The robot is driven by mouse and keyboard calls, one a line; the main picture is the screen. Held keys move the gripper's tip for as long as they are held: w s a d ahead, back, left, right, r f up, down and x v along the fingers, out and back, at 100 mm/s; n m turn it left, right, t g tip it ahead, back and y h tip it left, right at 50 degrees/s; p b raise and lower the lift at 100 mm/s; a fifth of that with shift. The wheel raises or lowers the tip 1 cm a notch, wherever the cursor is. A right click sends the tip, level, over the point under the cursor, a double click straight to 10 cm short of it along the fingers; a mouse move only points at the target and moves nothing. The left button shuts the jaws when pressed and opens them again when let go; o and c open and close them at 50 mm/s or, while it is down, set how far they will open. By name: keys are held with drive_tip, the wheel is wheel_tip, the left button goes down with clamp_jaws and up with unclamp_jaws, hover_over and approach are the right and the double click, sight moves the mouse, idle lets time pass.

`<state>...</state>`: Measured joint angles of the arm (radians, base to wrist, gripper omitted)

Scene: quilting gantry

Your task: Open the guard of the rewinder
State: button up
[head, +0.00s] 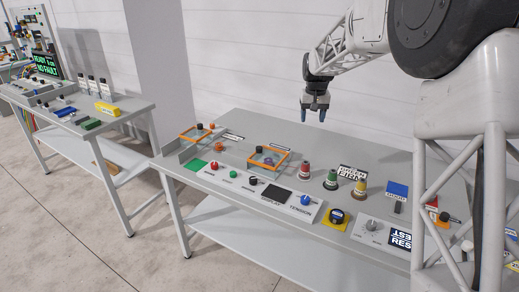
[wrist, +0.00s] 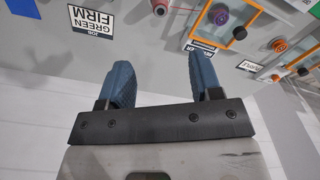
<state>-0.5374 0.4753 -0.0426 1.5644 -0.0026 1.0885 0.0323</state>
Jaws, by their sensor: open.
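Two orange-edged square frames that look like guards lie on the grey bench. The nearer orange frame (head: 289,163) surrounds a dark knob and a purple knob; it also shows at the top right of the wrist view (wrist: 249,31). A label beside it (wrist: 200,47) is partly covered by my finger, so I cannot read it fully. The farther orange frame (head: 187,131) is at the bench's left end, with dark and orange knobs by it. I cannot tell for certain which is the rewinder's. My gripper (head: 315,117) is open and empty, above the bench's back part, right of both frames.
Red (head: 304,169), green (head: 331,179) and yellow (head: 360,187) posts stand right of the nearer frame. A front panel holds buttons, a dark display (head: 278,193) and a blue knob (head: 305,201). A second bench (head: 140,103) stands at the left. The air around my gripper is clear.

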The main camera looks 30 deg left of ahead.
drive_tip(key=w+a+f+n, duration=0.1)
drive_tip(key=a+f, duration=0.2)
drive_tip(key=a, duration=0.3)
drive_tip(key=w+a+f, duration=0.2)
drive_tip(key=a+f, duration=0.2)
drive_tip(key=a, duration=0.2)
drive_tip(key=n, duration=0.1)
hover_over(259, 147)
drive_tip(key=shift+g, duration=0.3)
wheel_tip(259, 147, down, 8)
drive_tip(key=shift+r, duration=0.1)
drive_tip(key=shift+s, duration=0.1)
drive_tip(key=shift+d, duration=0.1)
drive_tip(key=shift+f, duration=3.9)
clamp_jaws()
